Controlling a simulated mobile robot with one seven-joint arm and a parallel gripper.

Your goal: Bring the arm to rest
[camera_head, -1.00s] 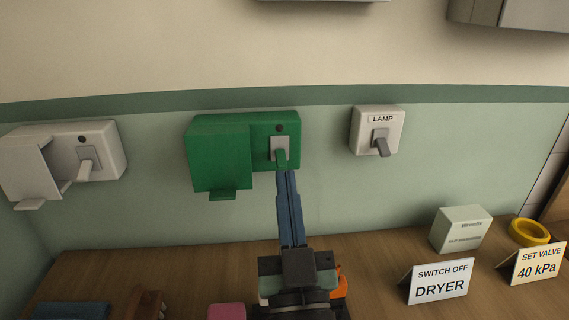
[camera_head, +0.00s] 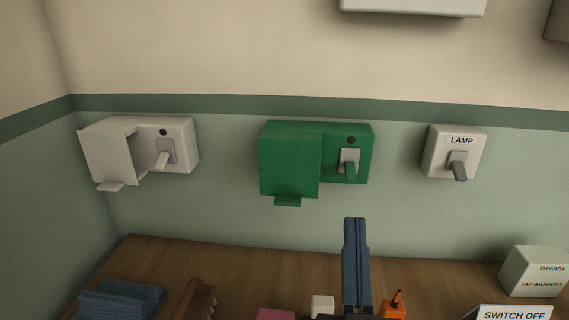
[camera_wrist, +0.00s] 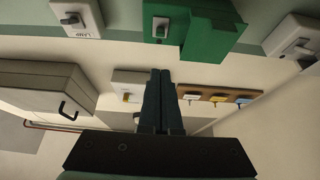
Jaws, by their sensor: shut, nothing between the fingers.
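My gripper (camera_head: 355,225) has its blue fingers together with nothing between them. In the head view it stands over the wooden counter, in front of the wall and below the green switch box (camera_head: 290,165), apart from it. The fingers also show in the wrist view (camera_wrist: 160,75), pointing up in the picture. The green box's cover stands aside to the left, and its lever (camera_head: 350,171) is exposed and points down. The lower part of my arm is cut off by the frame edge.
A white switch box (camera_head: 180,135) with its cover aside hangs at left; the LAMP switch (camera_head: 453,150) hangs at right. On the counter (camera_head: 240,265) are a blue cloth (camera_head: 130,300), a brown brush (camera_head: 197,297), a pink block (camera_head: 275,314), a Wrenfix box (camera_head: 535,270) and a sign (camera_head: 515,313).

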